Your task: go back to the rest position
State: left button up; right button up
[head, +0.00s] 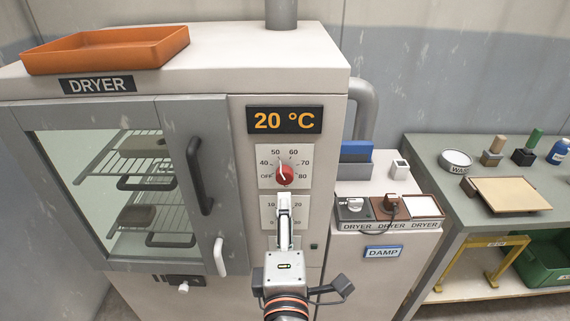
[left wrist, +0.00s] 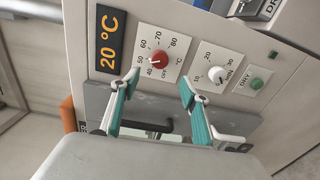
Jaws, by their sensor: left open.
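My left gripper (head: 284,203) is in front of the dryer's control panel in the head view, covering most of the timer dial. In the left wrist view the left gripper (left wrist: 157,84) has its two teal-padded fingers apart, with nothing between them. The red temperature knob (head: 285,176) is just above the gripper; it also shows in the left wrist view (left wrist: 159,57), its pointer near 50. The white timer knob (left wrist: 217,75) is beyond the right-hand finger in that view. The display (head: 285,121) reads 20 °C. My right gripper is not in view.
The dryer's glass door (head: 110,190) looks shut, with a dark handle (head: 199,176) and dark items on racks inside. An orange tray (head: 105,50) lies on top.

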pick_arm(q)
jog(key=a+r+m+t, duration=0.1)
jog(key=a+m+t, duration=0.4)
jog(key=a+m, duration=0.15)
jog(key=s+a+f+m+g+h, duration=0.1)
jog(key=f+m+g+h, duration=0.1)
jog(key=f+m, duration=0.45)
jog(key=s+a+f+m+g+h, duration=0.1)
jog(key=s+f+m+g+h, duration=0.15)
jog(key=f, duration=0.65)
jog(key=s+a+f+m+g+h, duration=0.1)
jog(key=a+f+m+g+h, duration=0.15)
jog(key=f+m, duration=0.35)
jog(key=s+a+f+g+y, duration=0.1)
jog(key=s+a+f, duration=0.1)
jog(key=a+f, duration=0.2)
jog(key=s+a+f+g+y, duration=0.2)
jog(key=s+a+f, duration=0.1)
jog(key=f, duration=0.5)
jog(key=s+a+f+m+g+y, duration=0.1)
jog(key=s+a+f+g+y, duration=0.1)
jog(key=f, duration=0.4)
jog(key=s+a, duration=0.1)
jog(key=a, duration=0.1)
jog(key=shift+s+a, duration=0.2)
jog(key=shift+a, duration=0.1)
